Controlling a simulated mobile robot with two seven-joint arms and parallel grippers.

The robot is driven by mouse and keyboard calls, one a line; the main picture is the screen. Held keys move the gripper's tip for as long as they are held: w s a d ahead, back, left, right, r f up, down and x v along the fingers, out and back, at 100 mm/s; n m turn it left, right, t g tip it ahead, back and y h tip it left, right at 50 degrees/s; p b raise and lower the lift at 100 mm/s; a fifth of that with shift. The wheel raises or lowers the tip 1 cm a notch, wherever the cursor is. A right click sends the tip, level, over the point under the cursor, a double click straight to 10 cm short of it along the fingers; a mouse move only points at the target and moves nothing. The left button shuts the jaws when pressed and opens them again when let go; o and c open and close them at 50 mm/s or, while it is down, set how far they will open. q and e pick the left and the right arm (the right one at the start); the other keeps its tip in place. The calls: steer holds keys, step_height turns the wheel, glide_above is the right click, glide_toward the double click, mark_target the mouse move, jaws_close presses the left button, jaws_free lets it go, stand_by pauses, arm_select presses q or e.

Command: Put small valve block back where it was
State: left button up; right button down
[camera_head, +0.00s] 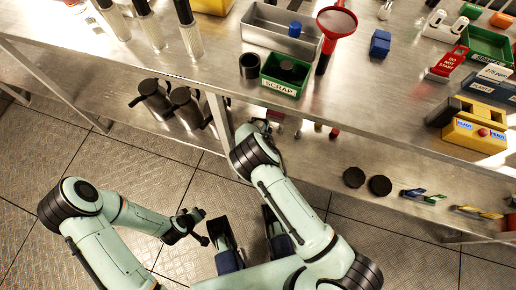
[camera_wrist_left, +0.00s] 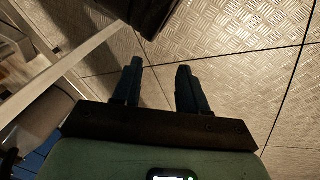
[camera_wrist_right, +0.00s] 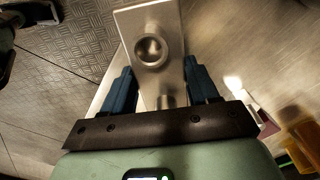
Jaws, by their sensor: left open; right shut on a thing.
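The small valve block (camera_wrist_right: 172,22), a silvery metal block with a round port, is between the two dark blue fingers of my right gripper (camera_wrist_right: 158,66), which is shut on it. In the head view my right arm reaches up to the bench's front edge; its fingers and the block are hidden or too small to make out there. My left gripper (camera_head: 203,227) is open and empty over the floor, left of the right arm. Its parted fingers also show in the left wrist view (camera_wrist_left: 160,66).
The steel bench (camera_head: 340,95) holds a grey metal tray (camera_head: 262,38), a green scrap bin (camera_head: 283,85), a dark cup (camera_head: 249,66), a red funnel (camera_head: 337,22), a blue block (camera_head: 380,42) and a yellow control box (camera_head: 474,139). Dark jugs (camera_head: 185,103) stand on the lower shelf. Bench top near the front middle is clear.

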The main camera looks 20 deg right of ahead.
steer(key=shift+w+r, duration=0.1)
steer(key=shift+c, duration=1.4)
jaws_free()
arm_select(q)
steer(key=shift+s+f, duration=0.1)
arm_select(e)
step_height(320, 180, up, 8)
steer(key=shift+f+p, duration=0.2)
steer(key=shift+p, duration=0.85)
arm_select(q)
steer(key=shift+g, duration=0.5)
steer(key=s+d+r, duration=0.1)
steer(key=s+r, duration=0.1)
steer(key=s, duration=0.1)
steer(key=shift+d+r, duration=0.25)
steer(key=shift+d, duration=0.1)
steer(key=shift+s, duration=0.1)
arm_select(e)
steer(key=shift+f, duration=0.1)
